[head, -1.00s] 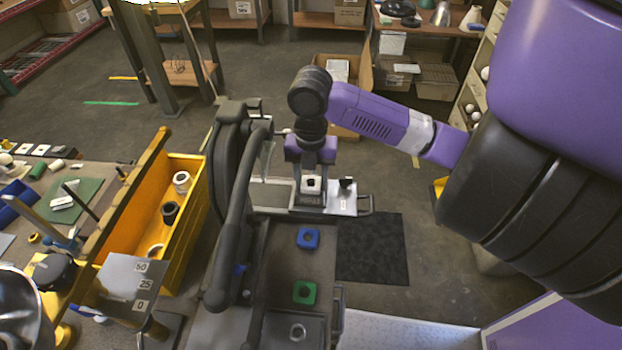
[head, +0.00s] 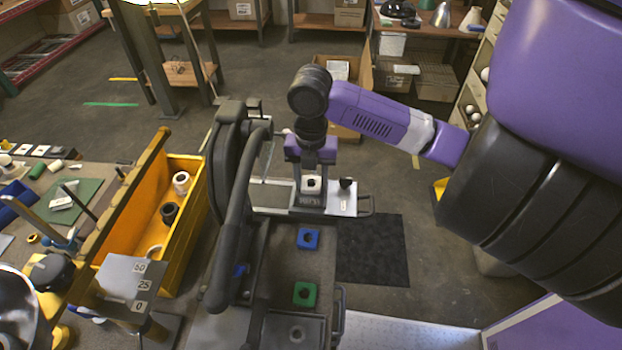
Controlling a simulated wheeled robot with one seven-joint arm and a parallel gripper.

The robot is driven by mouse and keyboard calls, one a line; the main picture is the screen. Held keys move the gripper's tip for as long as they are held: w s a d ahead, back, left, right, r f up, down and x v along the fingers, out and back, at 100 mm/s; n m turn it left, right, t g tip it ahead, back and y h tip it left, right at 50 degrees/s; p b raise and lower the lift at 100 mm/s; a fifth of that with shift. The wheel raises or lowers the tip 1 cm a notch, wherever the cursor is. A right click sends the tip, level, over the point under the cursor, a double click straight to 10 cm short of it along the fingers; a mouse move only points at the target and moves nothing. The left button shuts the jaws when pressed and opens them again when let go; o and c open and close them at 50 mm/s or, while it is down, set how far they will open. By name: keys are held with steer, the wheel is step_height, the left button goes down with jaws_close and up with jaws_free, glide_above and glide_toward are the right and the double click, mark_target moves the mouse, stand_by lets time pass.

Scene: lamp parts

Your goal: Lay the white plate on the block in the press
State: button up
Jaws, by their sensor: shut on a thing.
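The white plate (head: 306,188) is a small square with a dark hole in the middle. My gripper (head: 312,183) is shut on it, with one finger on each side, pointing down. A dark block (head: 308,201) shows just below the plate at the far end of the press. I cannot tell whether plate and block touch. The press (head: 232,180) is a black machine with a wheel and a long curved lever along its left side. My fingers hide part of the block.
A blue square piece (head: 308,230) and a green square piece (head: 304,284) lie apart on the press bed. A light tray (head: 343,204) with a black knob lies right of my gripper. A yellow bin (head: 185,262) with rings stands left of the lever.

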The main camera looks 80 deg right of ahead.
steer(key=shift+r, duration=0.1)
stand_by(0.6)
steer(key=shift+f+b, duration=0.3)
steer(key=shift+b, duration=0.1)
steer(key=shift+r, duration=0.3)
stand_by(0.3)
steer(key=shift+f, duration=0.25)
stand_by(0.4)
steer(key=shift+r, duration=0.25)
steer(key=shift+f+b, duration=0.25)
steer(key=shift+b, duration=0.25)
stand_by(0.3)
steer(key=shift+r, duration=0.25)
stand_by(0.4)
steer(key=o, duration=1.4)
